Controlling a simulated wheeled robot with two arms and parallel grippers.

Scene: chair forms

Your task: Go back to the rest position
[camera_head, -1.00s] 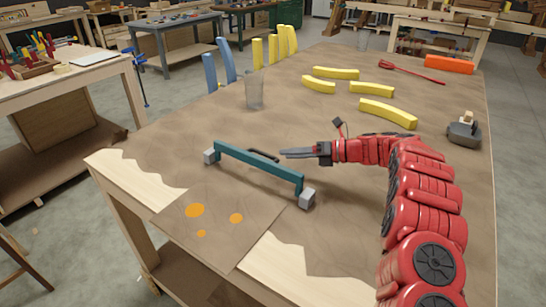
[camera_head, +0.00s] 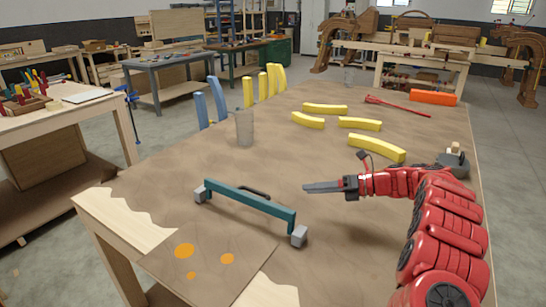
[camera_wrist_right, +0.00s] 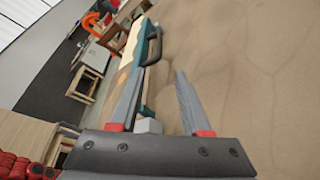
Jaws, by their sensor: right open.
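My right gripper (camera_head: 322,187) is above the table, to the right of a teal bar with a dark handle (camera_head: 250,203). In the right wrist view the two fingers of my right gripper (camera_wrist_right: 155,85) stand apart with nothing between their tips. The teal bar, resting on small grey blocks, also shows in that view, beyond the left finger (camera_wrist_right: 140,62). My red right arm reaches in from the lower right. My left gripper is not in view.
On the table (camera_head: 350,245) lie several yellow curved pieces (camera_head: 376,148), a red tool (camera_head: 398,106), an orange block (camera_head: 433,98) and a dark round item (camera_head: 454,162). A clear cup (camera_head: 244,127) stands near the left edge. Blue (camera_head: 217,98) and yellow (camera_head: 262,86) slats stand upright there.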

